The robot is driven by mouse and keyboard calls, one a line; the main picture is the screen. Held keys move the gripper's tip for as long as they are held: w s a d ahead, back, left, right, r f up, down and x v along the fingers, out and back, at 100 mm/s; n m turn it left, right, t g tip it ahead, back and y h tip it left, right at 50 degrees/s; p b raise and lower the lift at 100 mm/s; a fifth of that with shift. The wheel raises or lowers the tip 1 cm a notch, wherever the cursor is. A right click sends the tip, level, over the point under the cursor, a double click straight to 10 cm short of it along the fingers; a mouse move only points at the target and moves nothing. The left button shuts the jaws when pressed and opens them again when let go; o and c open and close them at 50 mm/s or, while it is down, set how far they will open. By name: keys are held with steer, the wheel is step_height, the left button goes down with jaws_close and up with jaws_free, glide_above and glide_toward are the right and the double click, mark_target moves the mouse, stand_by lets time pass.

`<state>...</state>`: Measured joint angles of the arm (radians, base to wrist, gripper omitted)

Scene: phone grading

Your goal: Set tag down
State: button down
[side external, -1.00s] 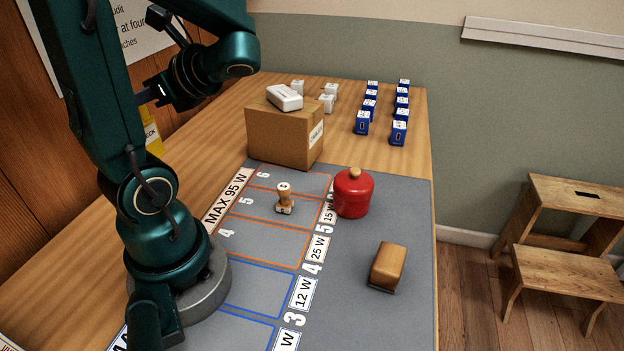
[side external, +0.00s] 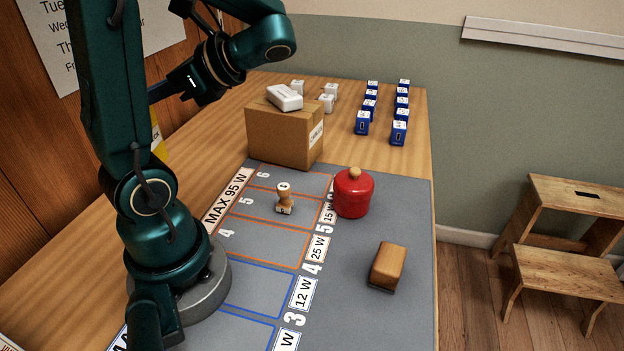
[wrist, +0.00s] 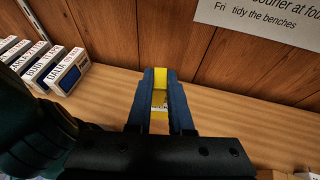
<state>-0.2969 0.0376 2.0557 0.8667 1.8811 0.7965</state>
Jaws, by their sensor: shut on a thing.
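A yellow tag (wrist: 161,78) is between the two dark blue fingers of my gripper (wrist: 161,73) in the wrist view. A pale label shows on its lower part between the fingers. The gripper is shut on the tag, above or in front of the wooden bench near the plank wall. In the side external view a yellow piece with dark lettering (side external: 157,137) shows just behind my arm, partly hidden by it; it looks like the same tag. My fingertips are hidden there. I cannot tell whether the tag touches the bench.
Several white-and-blue boxes (wrist: 66,72) stand left on the bench (wrist: 230,100). A sign (wrist: 265,20) is on the wall. A cardboard box (side external: 275,135) bears a white block (side external: 284,98). A stamp (side external: 284,200), red pot (side external: 353,195) and wooden block (side external: 387,266) rest on the grey mat (side external: 340,300).

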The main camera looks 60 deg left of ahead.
steer(key=w+d+f+n+g+h, duration=0.1)
steer(key=w+d+f+n+h, duration=0.1)
steer(key=d+n+h, duration=0.3)
steer(key=w+d+f+n+g+h, duration=0.1)
steer(key=w+d+f+n+h, duration=0.25)
steer(key=d, duration=0.35)
steer(key=w+d+r+n+t+h, duration=0.8)
steer(key=w+d+r+n+h, duration=0.2)
steer(key=w+d+n+h, duration=0.25)
steer(key=s+d+f, duration=0.2)
steer(key=d+f, duration=0.3)
steer(key=f, duration=0.3)
steer(key=s+d+f, duration=0.2)
steer(key=d+f, duration=0.4)
steer(key=f, duration=0.2)
steer(key=shift+d+f+y, duration=0.2)
steer(key=shift+f+y, duration=0.05)
steer(key=shift+y, duration=0.15)
steer(key=c, duration=0.8)
jaws_free()
